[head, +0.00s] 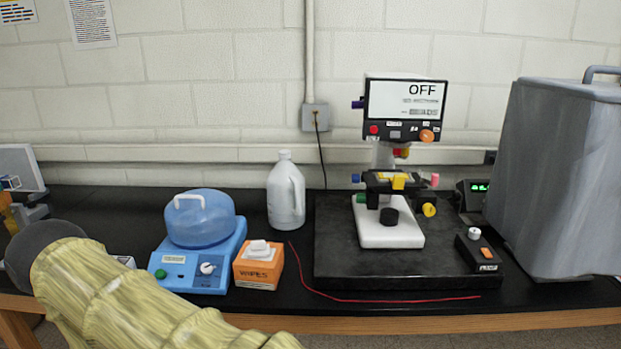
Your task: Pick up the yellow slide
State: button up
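A small yellow piece (399,181), which looks like the yellow slide, sits at the front of the dark stage of a microscope-like instrument (390,236) with a white base. It is too small to tell whether it lies flat or is clipped in. A round yellow knob (429,210) is just below it to the right. My arm, in a pale yellow sleeve, crosses the lower left and ends in a dark grey rounded part, far left of the instrument. I cannot make out my gripper's fingers.
The instrument stands on a black slab (340,262), with an orange-buttoned control box (477,252) at right. A large grey covered box (555,180) stands beyond. Left are a white jug (286,195), an orange wipes box (258,268) and a blue device (200,262). A red cord (380,300) lies in front.

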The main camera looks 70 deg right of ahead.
aim_at(397, 180)
jog(key=u, duration=0.35)
jog(key=k, duration=0.85)
jog(key=z, duration=0.85)
